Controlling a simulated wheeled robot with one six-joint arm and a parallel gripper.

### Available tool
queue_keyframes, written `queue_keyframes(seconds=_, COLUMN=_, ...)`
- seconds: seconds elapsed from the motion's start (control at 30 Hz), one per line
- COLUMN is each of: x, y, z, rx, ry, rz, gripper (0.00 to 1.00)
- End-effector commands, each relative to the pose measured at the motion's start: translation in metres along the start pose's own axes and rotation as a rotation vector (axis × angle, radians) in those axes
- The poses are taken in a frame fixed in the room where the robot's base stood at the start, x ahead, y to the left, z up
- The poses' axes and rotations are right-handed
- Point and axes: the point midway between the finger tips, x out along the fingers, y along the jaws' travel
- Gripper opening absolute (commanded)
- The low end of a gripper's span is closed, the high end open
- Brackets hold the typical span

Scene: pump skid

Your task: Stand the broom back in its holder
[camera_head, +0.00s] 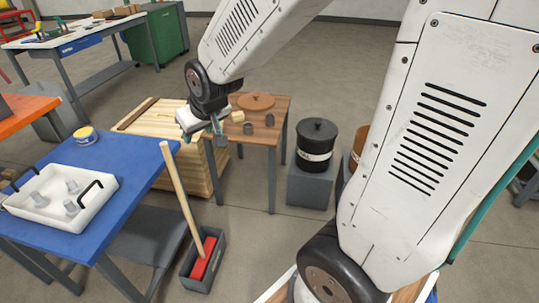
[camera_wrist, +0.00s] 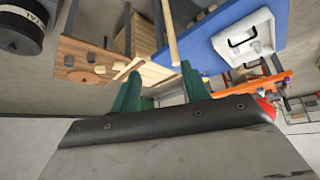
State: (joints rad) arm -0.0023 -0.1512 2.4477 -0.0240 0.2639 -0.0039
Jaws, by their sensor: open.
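The broom (camera_head: 183,200) has a long pale wooden handle that leans to the upper left. Its red foot sits inside a dark grey open-topped box (camera_head: 191,284) on the floor, which looks like the holder. In the wrist view a pale pole that looks like the broom handle (camera_wrist: 171,32) runs down beyond the fingers. My gripper (camera_head: 215,128) is open and empty, above and to the right of the handle's top end and apart from it. Its green fingers (camera_wrist: 160,87) show spread in the wrist view, with nothing seen between them.
A blue table (camera_head: 125,160) with a white tray (camera_head: 98,198) stands left of the broom. A wooden crate (camera_head: 160,120) and a small brown table (camera_head: 272,128) stand behind. A black pot (camera_head: 317,138) rests on a grey block. Floor right of the box is clear.

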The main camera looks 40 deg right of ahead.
Motion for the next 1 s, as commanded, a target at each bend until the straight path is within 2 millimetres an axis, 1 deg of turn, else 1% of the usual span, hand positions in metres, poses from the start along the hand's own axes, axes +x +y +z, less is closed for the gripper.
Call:
queue_keyframes(seconds=0.03, x=-0.026, y=0.0, z=0.011, rx=0.004, ry=-0.034, rz=0.001, gripper=0.46)
queue_keyframes(seconds=0.07, x=-0.04, y=0.001, z=0.02, rx=0.006, ry=-0.064, rz=0.001, gripper=0.46)
queue_keyframes(seconds=0.1, x=-0.058, y=0.001, z=0.033, rx=0.009, ry=-0.105, rz=0.001, gripper=0.46)
queue_keyframes(seconds=0.17, x=-0.085, y=0.0, z=0.054, rx=0.013, ry=-0.165, rz=0.0, gripper=0.46)
queue_keyframes(seconds=0.2, x=-0.102, y=0.0, z=0.069, rx=0.016, ry=-0.206, rz=0.0, gripper=0.46)
queue_keyframes(seconds=0.3, x=-0.14, y=-0.001, z=0.104, rx=0.021, ry=-0.298, rz=-0.002, gripper=0.46)
queue_keyframes(seconds=0.4, x=-0.17, y=-0.002, z=0.135, rx=0.025, ry=-0.374, rz=-0.004, gripper=0.46)
queue_keyframes(seconds=0.43, x=-0.177, y=-0.002, z=0.143, rx=0.026, ry=-0.393, rz=-0.005, gripper=0.46)
queue_keyframes(seconds=0.5, x=-0.189, y=-0.003, z=0.157, rx=0.027, ry=-0.428, rz=-0.006, gripper=0.46)
queue_keyframes(seconds=0.6, x=-0.199, y=-0.003, z=0.168, rx=0.028, ry=-0.458, rz=-0.007, gripper=0.46)
queue_keyframes(seconds=0.7, x=-0.201, y=-0.003, z=0.172, rx=0.028, ry=-0.468, rz=-0.008, gripper=0.46)
queue_keyframes(seconds=1.0, x=-0.201, y=-0.003, z=0.171, rx=0.028, ry=-0.467, rz=-0.008, gripper=0.46)
